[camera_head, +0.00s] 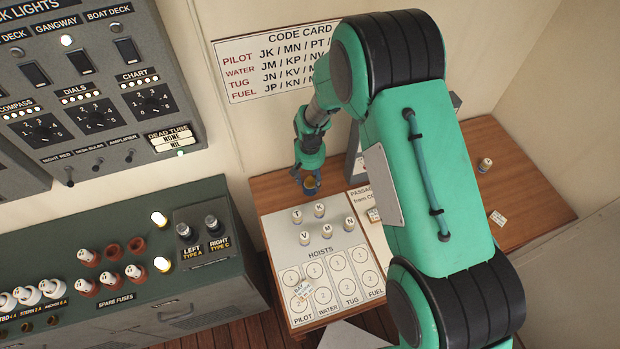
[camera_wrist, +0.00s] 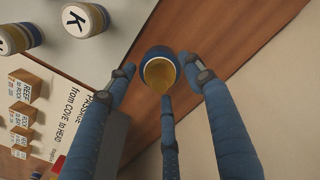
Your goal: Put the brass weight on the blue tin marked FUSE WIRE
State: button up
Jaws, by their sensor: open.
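My gripper (camera_head: 309,180) is over the back left of the wooden desk, beyond the white hoists board. In the wrist view its blue fingers (camera_wrist: 160,80) are spread around a round blue thing (camera_wrist: 149,60) with a pale rim and a brass-coloured middle. This thing also shows small between the fingers in the head view (camera_head: 309,184). Its marking cannot be read. I cannot tell whether the brass colour is the weight or part of the blue thing, or whether the fingers touch it. No separate brass weight can be made out.
Several lettered cylinders, K among them (camera_head: 319,210), stand on the hoists board (camera_head: 283,248) close in front of the gripper. Another cylinder (camera_head: 485,165) stands at the right of the desk (camera_head: 530,185). The green fuse console (camera_head: 215,290) is at left.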

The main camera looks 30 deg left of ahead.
aim_at(310, 178)
jog(key=shift+r, duration=0.15)
notch_tip(310, 178, up, 12)
jog(key=shift+b, duration=0.3)
dwell(0.4)
dwell(0.7)
